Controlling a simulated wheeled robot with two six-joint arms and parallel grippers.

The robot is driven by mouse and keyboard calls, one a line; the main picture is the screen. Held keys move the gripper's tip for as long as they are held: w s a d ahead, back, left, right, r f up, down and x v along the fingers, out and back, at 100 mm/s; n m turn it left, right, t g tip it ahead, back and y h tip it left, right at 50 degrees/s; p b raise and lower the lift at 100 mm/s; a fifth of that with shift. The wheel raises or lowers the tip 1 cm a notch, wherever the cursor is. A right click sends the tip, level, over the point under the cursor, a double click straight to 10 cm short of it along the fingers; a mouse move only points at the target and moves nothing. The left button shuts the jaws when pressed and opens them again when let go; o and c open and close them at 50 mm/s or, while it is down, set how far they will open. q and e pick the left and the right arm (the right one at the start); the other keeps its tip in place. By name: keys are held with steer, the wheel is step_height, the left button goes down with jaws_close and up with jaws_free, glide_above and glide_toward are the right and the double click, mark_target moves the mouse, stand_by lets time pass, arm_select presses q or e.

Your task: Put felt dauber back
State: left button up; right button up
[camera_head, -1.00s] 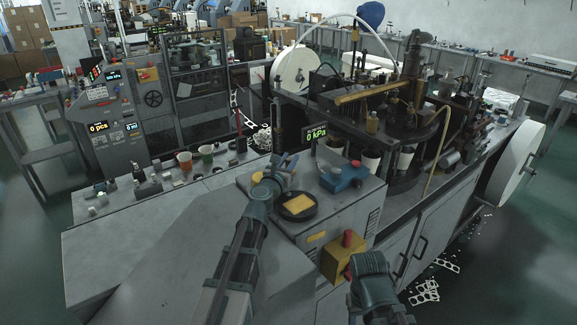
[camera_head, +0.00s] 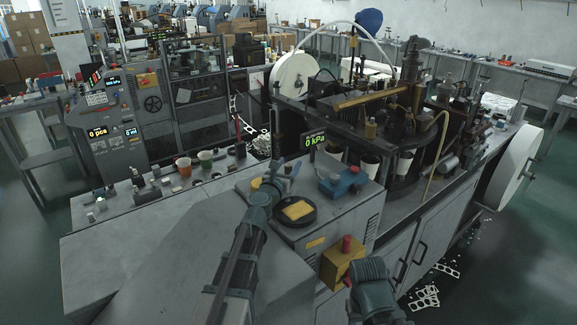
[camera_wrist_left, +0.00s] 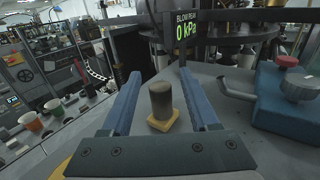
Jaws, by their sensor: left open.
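A black round dish (camera_head: 296,219) with a yellow pad (camera_head: 298,210) is just right of the gripper. My right arm shows at the bottom, without its fingers.
A blue device with a red knob (camera_head: 342,182) and the pressure display (camera_head: 315,140) stand right of and behind my left gripper. A yellow box with a red button (camera_head: 343,262) is in front. Several cups (camera_head: 205,157) stand on the left bench.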

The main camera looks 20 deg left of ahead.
arm_select(q)
steer(key=s, duration=1.2)
steer(key=shift+a, duration=0.4)
